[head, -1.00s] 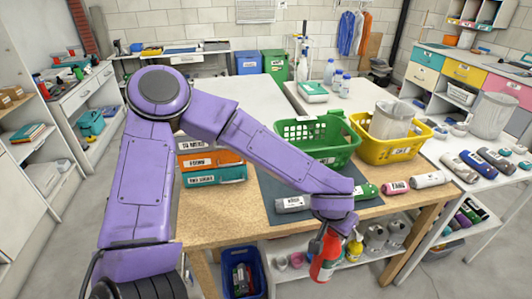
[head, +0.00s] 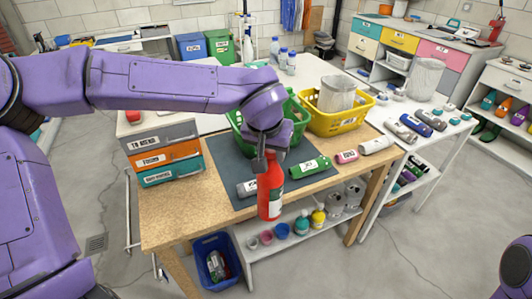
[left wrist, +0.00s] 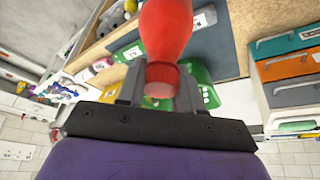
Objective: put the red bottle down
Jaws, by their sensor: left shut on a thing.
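The red bottle (head: 270,192) hangs upright from my left gripper (head: 268,158), which is shut on its upper part. In the head view it shows in front of the workbench's front edge, its lower end over the lower shelf area. In the left wrist view the red bottle (left wrist: 166,35) lies between the two fingers (left wrist: 160,85), with its ribbed cap end toward the camera. My right gripper is not in view.
A dark mat (head: 222,170) on the wooden workbench (head: 185,213) holds a grey bottle (head: 246,188) and a green bottle (head: 309,167). Green (head: 240,128) and yellow (head: 325,123) baskets stand behind. Stacked drawers (head: 163,152) stand left. The bench's front left is clear.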

